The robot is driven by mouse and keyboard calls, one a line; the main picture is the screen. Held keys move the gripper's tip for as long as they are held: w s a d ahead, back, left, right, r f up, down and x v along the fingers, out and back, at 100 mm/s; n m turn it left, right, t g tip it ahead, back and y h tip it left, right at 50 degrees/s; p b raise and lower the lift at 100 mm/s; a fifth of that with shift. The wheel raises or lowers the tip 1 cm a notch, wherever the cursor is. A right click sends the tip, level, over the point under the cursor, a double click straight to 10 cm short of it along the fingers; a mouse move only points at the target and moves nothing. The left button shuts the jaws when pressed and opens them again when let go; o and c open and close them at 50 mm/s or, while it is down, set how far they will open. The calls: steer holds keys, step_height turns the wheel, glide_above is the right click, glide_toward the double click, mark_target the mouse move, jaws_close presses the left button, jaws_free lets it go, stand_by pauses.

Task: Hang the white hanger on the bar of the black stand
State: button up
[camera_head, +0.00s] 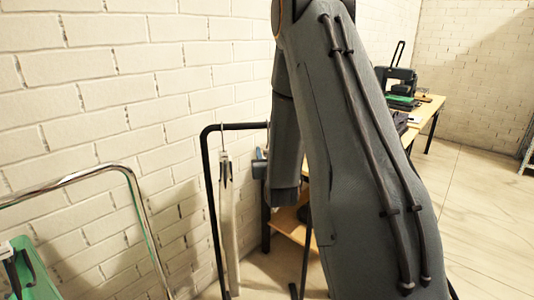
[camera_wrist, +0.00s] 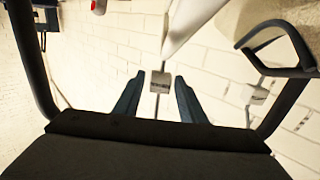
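The black stand (camera_head: 208,185) stands by the brick wall in the head view, with its bar (camera_head: 240,126) at the top. A white hanger (camera_head: 225,156) with a long pale garment (camera_head: 231,230) hangs below the bar, its thin hook reaching up to it. My gripper shows in the wrist view (camera_wrist: 158,82) with its two blue-grey fingers apart. A pale block with a thin wire (camera_wrist: 160,83), apparently the hanger's neck, lies between the fingertips with gaps on both sides. In the head view my arm hides most of the gripper and the bar's right part.
A chrome rail (camera_head: 130,180) with a green item (camera_head: 28,270) stands at the lower left. Behind my arm, a wooden table (camera_head: 425,118) holds a black case (camera_head: 395,76) and folded clothes. Open floor (camera_head: 480,200) lies at the right. A second pale block (camera_wrist: 255,94) shows in the wrist view.

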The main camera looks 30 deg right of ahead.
steer(key=shift+o, duration=0.6)
steer(key=b+v, duration=0.2)
steer(key=v, duration=0.6)
stand_by(0.4)
